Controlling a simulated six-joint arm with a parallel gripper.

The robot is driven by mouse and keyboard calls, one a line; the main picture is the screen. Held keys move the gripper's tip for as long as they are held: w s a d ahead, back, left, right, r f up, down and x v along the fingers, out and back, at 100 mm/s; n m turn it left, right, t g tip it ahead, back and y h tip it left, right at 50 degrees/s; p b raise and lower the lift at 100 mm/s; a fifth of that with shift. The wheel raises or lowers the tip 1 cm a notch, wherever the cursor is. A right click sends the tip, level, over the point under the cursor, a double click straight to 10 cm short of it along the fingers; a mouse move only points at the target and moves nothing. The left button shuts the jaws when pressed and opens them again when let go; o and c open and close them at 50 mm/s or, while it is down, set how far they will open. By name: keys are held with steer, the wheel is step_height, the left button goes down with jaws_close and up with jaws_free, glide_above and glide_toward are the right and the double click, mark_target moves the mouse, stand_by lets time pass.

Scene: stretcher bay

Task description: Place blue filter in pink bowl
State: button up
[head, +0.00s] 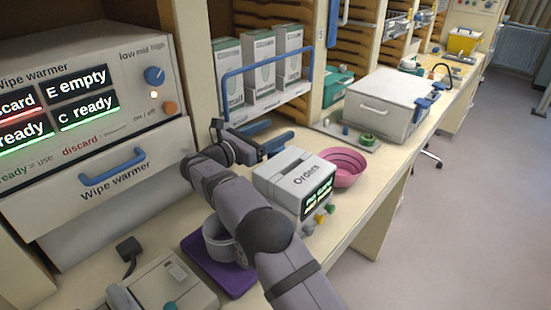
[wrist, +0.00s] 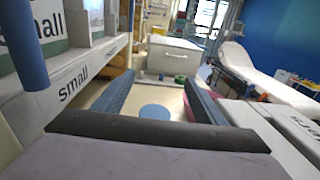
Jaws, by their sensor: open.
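The blue filter (wrist: 155,112) is a flat pale-blue disc on the cream counter in the wrist view. It shows between my gripper's two fingers, beyond the palm, and nothing grips it. I cannot make it out in the head view, where my gripper may hide it. My gripper (head: 278,131) is open and empty, with blue fingers; in the wrist view its fingers (wrist: 157,80) stand wide apart. The pink bowl (head: 343,167) sits on the counter to the right of my gripper in the head view. In the wrist view a pink sliver (wrist: 190,113) shows by the right finger.
The grey Orders box (head: 294,178) stands between my gripper and the counter's front edge. A blue rail (head: 268,64) fronts the upright cartons behind. A green ring (head: 367,139) lies farther along, before a grey case (head: 390,105). A grey bowl on a purple mat (head: 232,283) is nearer.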

mark_target(282, 149)
steer(key=shift+f+g+y+p, duration=0.2)
steer(key=shift+g+y+p, duration=0.1)
steer(key=shift+p, duration=0.35)
step_height(282, 149, down, 6)
steer(key=s+a+g+y+p, duration=0.1)
steer(key=s+g+y+p, duration=0.1)
steer(key=p, duration=0.3)
steer(key=shift+w+a+r+p+x, duration=0.15)
steer(key=shift+p+x, duration=0.3)
steer(key=shift+x, duration=0.6)
steer(key=shift+w+r+p+x, duration=0.15)
steer(key=shift+p+x, duration=0.3)
steer(key=shift+x, duration=0.55)
steer(key=shift+w+a+p+x, duration=0.1)
steer(key=shift+p+x, duration=0.35)
steer(key=shift+x, duration=0.6)
steer(key=shift+w+d+f, duration=0.25)
steer(key=shift+w+d, duration=0.05)
steer(key=shift+d, duration=0.1)
steer(key=shift+c, duration=0.6)
steer(key=c, duration=1.2)
